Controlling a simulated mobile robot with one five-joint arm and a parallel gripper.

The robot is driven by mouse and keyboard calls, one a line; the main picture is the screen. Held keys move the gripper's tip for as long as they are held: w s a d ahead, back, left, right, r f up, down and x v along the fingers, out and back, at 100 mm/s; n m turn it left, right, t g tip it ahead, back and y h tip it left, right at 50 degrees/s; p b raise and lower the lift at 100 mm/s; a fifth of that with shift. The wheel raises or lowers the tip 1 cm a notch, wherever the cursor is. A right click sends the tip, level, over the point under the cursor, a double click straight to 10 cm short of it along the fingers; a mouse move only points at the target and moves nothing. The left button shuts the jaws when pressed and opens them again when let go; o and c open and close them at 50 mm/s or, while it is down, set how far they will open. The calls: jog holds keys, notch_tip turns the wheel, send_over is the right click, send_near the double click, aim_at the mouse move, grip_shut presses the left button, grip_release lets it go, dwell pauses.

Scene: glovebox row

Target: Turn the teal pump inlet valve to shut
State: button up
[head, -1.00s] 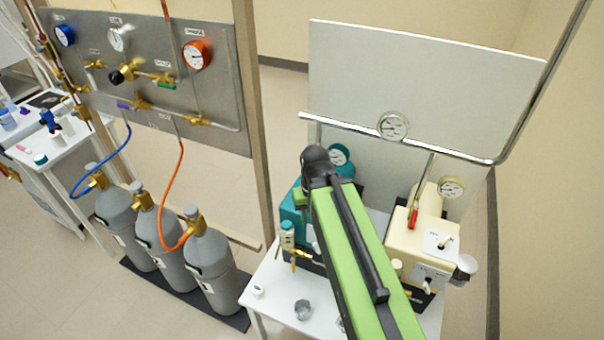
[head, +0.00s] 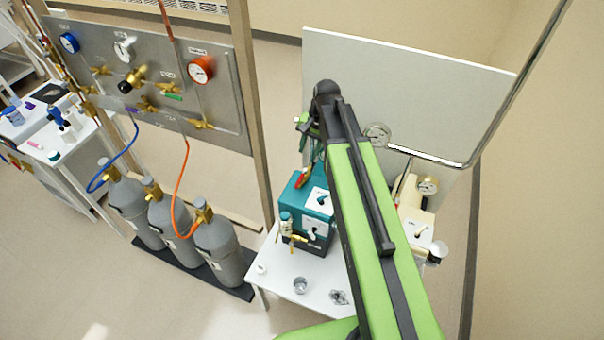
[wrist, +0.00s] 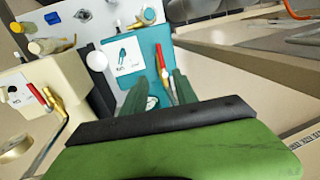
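The teal pump (head: 297,203) stands on a white table, left of my arm in the head view.
A cream pump (head: 414,222) stands to the right with its own red lever (wrist: 37,93). A steel pipe (head: 430,157) and white panel (head: 420,85) are behind. Grey cylinders (head: 218,245) and a gauge panel (head: 160,80) stand left. A small metal cup (head: 299,285) is on the table.

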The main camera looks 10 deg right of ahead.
aim_at(300, 181)
jog(key=a+f+b, duration=0.1)
jog(key=f+b, duration=0.4)
jog(key=w+f+b, duration=0.1)
jog(key=f+b, duration=0.5)
jog(key=w+a+f+b, duration=0.1)
jog(key=f+b, duration=0.4)
jog(key=f, duration=0.1)
jog(key=shift+a+f+b, duration=0.1)
jog(key=shift+a+b, duration=0.25)
jog(key=shift+b, duration=0.05)
grip_shut()
jog(key=shift+s, duration=0.1)
